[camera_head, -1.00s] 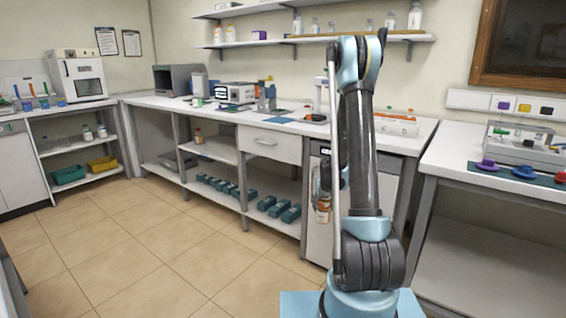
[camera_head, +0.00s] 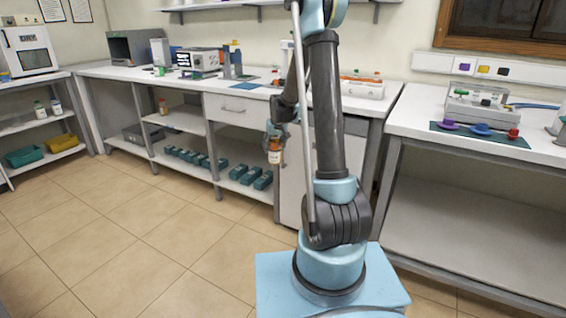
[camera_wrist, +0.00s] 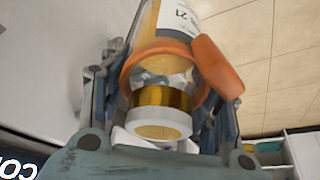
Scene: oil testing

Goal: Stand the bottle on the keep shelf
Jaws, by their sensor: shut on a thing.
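My gripper (camera_head: 274,134) is shut on a small amber bottle (camera_head: 275,153) with a white label, held in the air in front of the long counter's cabinet. In the wrist view the bottle (camera_wrist: 162,98) lies between the fingers, its label showing "21" at the top and a white, gold-banded end near the palm. An orange band and block sit around it by the fingers. No shelf is readably marked as the keep shelf. An under-counter shelf (camera_head: 190,123) has a bottle (camera_head: 163,106) at its left end.
A lower shelf (camera_head: 226,185) holds several teal blocks. The left rack (camera_head: 20,127) holds bottles above teal and yellow bins. The right bench (camera_head: 400,122) carries a testing device and coloured lids. Tiled floor (camera_head: 150,220) is clear at left.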

